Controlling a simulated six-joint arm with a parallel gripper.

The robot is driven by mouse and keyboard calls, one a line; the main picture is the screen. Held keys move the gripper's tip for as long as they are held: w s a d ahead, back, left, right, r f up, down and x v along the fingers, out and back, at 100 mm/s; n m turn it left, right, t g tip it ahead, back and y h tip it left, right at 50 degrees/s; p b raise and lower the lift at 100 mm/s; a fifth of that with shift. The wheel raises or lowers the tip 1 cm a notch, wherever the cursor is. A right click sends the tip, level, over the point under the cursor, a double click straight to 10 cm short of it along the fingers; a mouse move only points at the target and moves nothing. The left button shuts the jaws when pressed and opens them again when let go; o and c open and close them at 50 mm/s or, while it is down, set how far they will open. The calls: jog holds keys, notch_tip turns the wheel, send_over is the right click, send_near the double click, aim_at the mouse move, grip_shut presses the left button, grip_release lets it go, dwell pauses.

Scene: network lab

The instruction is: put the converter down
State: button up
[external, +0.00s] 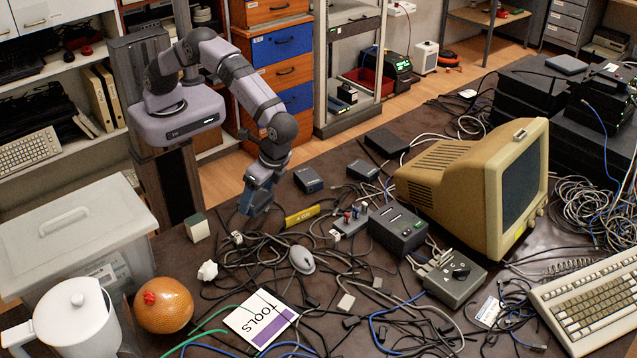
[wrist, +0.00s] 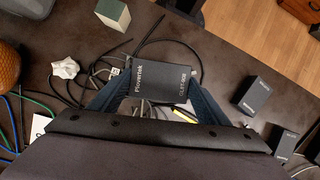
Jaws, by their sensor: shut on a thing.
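The converter, a small dark box with pale lettering (wrist: 165,70), is between the two blue-grey fingers of my gripper (wrist: 164,84) in the wrist view. My gripper is shut on its sides. In the external view my gripper (external: 260,190) points down over the left part of the table, and the dark converter (external: 254,204) shows at its end. I cannot tell whether the converter's underside touches the table or the cables.
A white-and-green block (external: 197,227) stands left of my gripper. Dark boxes (external: 308,179) (external: 362,170) stand to its right, near a yellow bar (external: 302,215). Cables and a grey mouse (external: 302,259) lie in front. Bare brown table (wrist: 222,62) shows beside the converter.

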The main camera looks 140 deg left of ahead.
jog(key=w+d+m+y, duration=0.1)
jog(key=w+m+y, duration=0.4)
jog(key=m, duration=0.4)
notch_tip(320, 180, up, 2)
jog(key=r+m+t+h+b, duration=0.15)
jog(key=m+t+b, duration=0.5)
jog(key=m, duration=1.95)
send_over(280, 297)
jog(key=s+p, duration=0.2)
jog(key=p, duration=0.1)
jog(key=shift+w+d+f+t, duration=0.2)
jog(key=shift+d+f+t, duration=0.25)
jog(key=shift+t, duration=0.6)
jog(key=shift+f+p, duration=0.65)
jog(key=shift+f, duration=4.4)
jog(key=shift+f, duration=0.1)
jog(key=o, duration=1.3)
jog(key=shift+h, duration=0.25)
jog(key=shift+c, duration=0.2)
